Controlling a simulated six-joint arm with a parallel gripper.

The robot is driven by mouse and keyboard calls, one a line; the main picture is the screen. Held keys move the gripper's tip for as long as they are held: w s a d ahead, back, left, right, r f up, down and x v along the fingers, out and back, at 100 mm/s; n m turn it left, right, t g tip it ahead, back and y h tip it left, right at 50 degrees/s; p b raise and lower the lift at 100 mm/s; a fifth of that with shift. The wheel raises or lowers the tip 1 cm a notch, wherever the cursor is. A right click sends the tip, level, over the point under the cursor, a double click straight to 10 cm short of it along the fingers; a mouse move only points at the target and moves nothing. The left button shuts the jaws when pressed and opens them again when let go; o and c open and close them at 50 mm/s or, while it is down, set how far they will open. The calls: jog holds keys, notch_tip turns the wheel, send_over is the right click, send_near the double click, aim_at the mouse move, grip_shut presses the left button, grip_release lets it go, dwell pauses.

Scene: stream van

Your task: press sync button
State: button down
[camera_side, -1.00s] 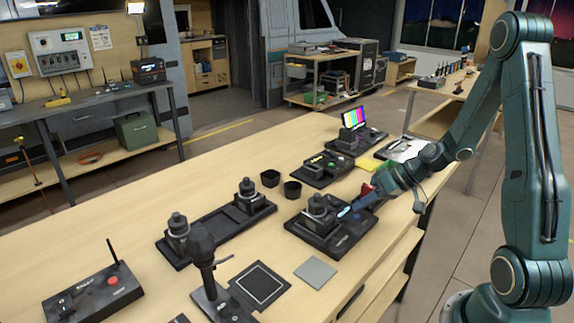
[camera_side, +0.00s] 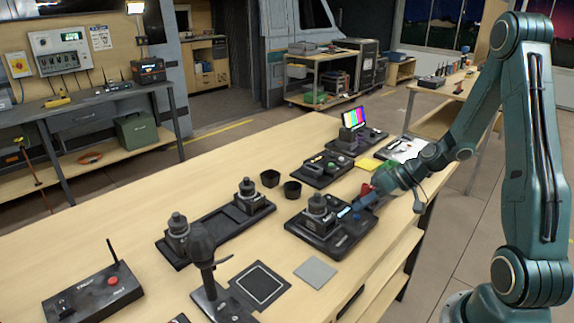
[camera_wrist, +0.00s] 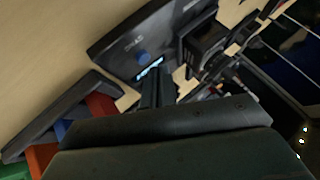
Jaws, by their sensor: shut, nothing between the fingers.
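A dark docking panel (camera_side: 335,238) lies near the right edge of the table, with a black camera-like unit (camera_side: 318,207) standing on it. The panel also shows in the wrist view (camera_wrist: 118,42), with a round blue button (camera_wrist: 142,57) and a lit pale-blue strip (camera_wrist: 150,68). I cannot read which control is labelled sync. My gripper (camera_side: 357,212) is shut and empty, pointing down at the panel's right side. In the wrist view, my fingers (camera_wrist: 155,88) end close to the lit strip, with the blue button just beyond. I cannot tell whether they touch the panel.
A black box with a red button (camera_side: 112,281) and antenna stands front left. A longer dock with two units (camera_side: 205,232) lies left of the panel. Bare table lies at left.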

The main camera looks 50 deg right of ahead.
aim_at(361, 219)
jog(key=shift+f, duration=0.85)
dwell(1.3)
jog(key=shift+r, duration=0.85)
dwell(0.4)
jog(key=shift+r, duration=2.5)
